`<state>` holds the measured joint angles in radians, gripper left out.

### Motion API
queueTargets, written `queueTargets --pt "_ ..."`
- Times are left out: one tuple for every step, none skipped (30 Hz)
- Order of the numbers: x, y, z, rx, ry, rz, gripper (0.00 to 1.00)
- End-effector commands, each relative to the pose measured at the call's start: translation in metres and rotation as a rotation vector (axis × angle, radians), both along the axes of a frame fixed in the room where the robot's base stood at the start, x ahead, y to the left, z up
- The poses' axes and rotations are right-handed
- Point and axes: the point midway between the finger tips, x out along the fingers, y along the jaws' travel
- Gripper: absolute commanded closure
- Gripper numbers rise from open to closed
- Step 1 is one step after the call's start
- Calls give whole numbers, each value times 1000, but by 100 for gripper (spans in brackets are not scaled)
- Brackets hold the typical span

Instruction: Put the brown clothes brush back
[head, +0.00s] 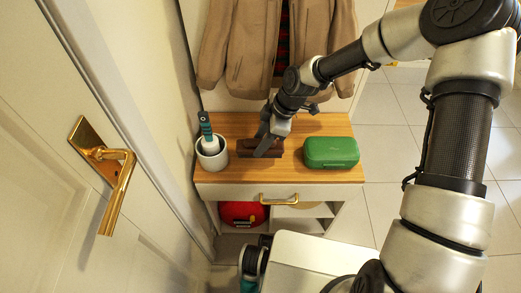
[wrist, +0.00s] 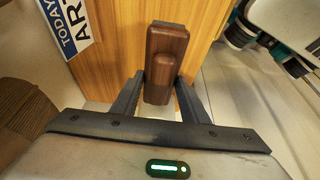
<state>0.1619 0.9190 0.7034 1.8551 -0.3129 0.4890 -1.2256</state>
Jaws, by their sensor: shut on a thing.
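The brown clothes brush (head: 248,147) is dark wood with a raised grip. It is at the wooden top (head: 230,125) of the shoe cabinet, between the white pot and the green case; I cannot tell whether it touches the top. My gripper (head: 267,148) points down and is shut on it. In the wrist view the brush (wrist: 166,45) lies lengthwise between the fingers of my gripper (wrist: 162,88), which hold its near part from both sides. The fingers hide part of the brush in the head view.
A white pot (head: 212,160) with a teal-handled item (head: 205,126) stands left. A green case (head: 331,152) stands right. Brown jackets (head: 232,50) hang behind. Below are a drawer with a brass handle (head: 279,199) and cubbies with a red item (head: 240,212). A door (head: 60,180) is at left.

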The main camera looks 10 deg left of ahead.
Motion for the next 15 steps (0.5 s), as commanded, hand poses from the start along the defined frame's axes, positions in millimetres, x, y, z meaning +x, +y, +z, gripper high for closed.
queueTargets --pt "0 0 -7 0 1 0 78" --pt "-1 0 -11 0 1 2 78" --pt "-1 1 -17 0 1 2 78" --pt "-1 1 -22 1 2 2 78" --pt "-1 1 -27 1 2 2 78" --pt "-1 1 -31 0 1 2 78" --pt "-1 1 -33 0 1 1 78" --pt "-1 0 -34 0 1 1 78" --pt "0 0 -33 0 0 1 77" --pt "0 0 -33 0 0 1 77" --pt "0 0 -33 0 0 1 78" --pt "0 0 -33 0 0 1 78" --pt "0 0 -33 0 0 1 78" --pt "0 0 -33 0 0 1 78" --pt "0 0 -33 0 0 1 78"
